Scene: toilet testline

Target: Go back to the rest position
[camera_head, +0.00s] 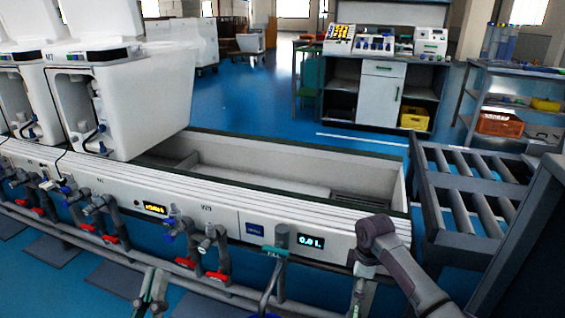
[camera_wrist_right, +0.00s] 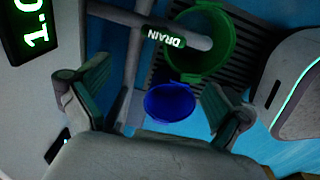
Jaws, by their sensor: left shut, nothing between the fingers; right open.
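My right arm reaches in from the lower right of the head view and bends down in front of the test bench (camera_head: 320,232). My right gripper (camera_head: 358,296) hangs at the bench's front face, partly cut off by the lower edge. In the right wrist view its two fingers (camera_wrist_right: 160,103) are spread apart with nothing held. A pipe labelled DRAIN (camera_wrist_right: 130,65) and a round blue part (camera_wrist_right: 169,102) show between and beyond them, with no clear grip on either. My left gripper (camera_head: 153,284) is low at the left of the head view, shut and empty, in front of the bench.
Grey valves with red handles (camera_head: 186,263) line the bench front. White toilet units (camera_head: 130,100) stand on the left. A roller conveyor (camera_head: 470,190) is at the right. A green bucket (camera_wrist_right: 222,45) is below the drain pipe. Blue floor (camera_head: 240,95) is open behind the bench.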

